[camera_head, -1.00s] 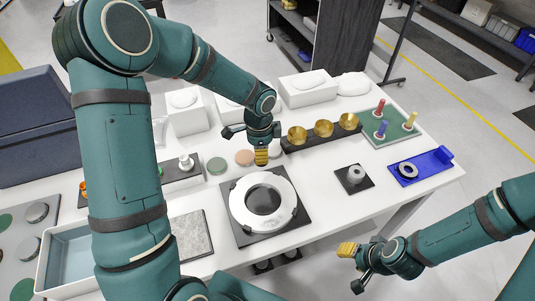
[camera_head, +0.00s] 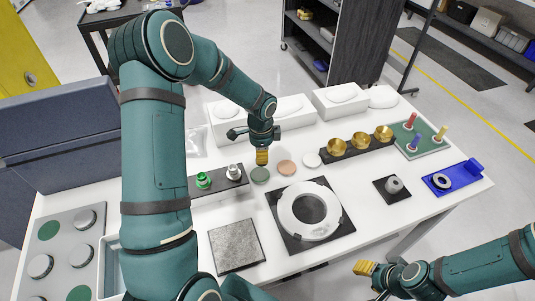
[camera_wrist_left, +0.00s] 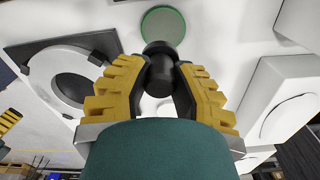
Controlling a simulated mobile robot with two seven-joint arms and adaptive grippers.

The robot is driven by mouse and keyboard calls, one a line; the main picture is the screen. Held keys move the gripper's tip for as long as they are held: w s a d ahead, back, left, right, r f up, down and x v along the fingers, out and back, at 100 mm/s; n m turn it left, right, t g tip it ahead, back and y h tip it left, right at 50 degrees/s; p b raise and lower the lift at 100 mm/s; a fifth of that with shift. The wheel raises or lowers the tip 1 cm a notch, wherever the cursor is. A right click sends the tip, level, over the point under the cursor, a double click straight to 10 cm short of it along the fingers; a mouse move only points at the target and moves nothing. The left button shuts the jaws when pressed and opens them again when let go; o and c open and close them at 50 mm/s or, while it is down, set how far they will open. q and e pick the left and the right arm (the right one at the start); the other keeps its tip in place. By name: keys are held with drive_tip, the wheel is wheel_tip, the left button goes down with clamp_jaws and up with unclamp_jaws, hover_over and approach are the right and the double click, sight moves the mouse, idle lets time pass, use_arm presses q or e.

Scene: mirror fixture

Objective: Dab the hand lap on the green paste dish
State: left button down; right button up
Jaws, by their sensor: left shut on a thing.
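The green paste dish (camera_head: 260,175) is a flat round dish on the white table; it also shows in the left wrist view (camera_wrist_left: 163,25), just beyond the held tool. My left gripper (camera_head: 262,157) is above the table at the dish's far side in the head view. Its yellow fingers (camera_wrist_left: 158,88) are shut on a dark knobbed cylinder, the hand lap (camera_wrist_left: 160,72). The lap's lower end is hard to see, and I cannot tell whether it touches the dish. My right gripper (camera_head: 365,268) is off the table's front edge; its finger opening is unclear.
A pinkish dish (camera_head: 287,168) and a white dish (camera_head: 312,160) lie right of the green one. A ring on a black plate (camera_head: 318,237) stands in front. A dark rack with green and metal pieces (camera_head: 208,188) is left; brass cups (camera_head: 360,140) are right.

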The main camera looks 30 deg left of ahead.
use_arm(q)
drive_tip(key=shift+a+f, duration=0.1)
drive_tip(key=shift+a, duration=0.35)
drive_tip(key=shift+f+b, duration=1.85)
drive_tip(key=shift+f, duration=1.1)
drive_tip(key=shift+s+f+b, duration=0.1)
drive_tip(key=shift+f+b, duration=0.35)
drive_tip(key=shift+f, duration=0.1)
drive_tip(key=shift+r+p, duration=2.35)
drive_tip(key=shift+r, duration=1.25)
drive_tip(key=shift+f, duration=0.1)
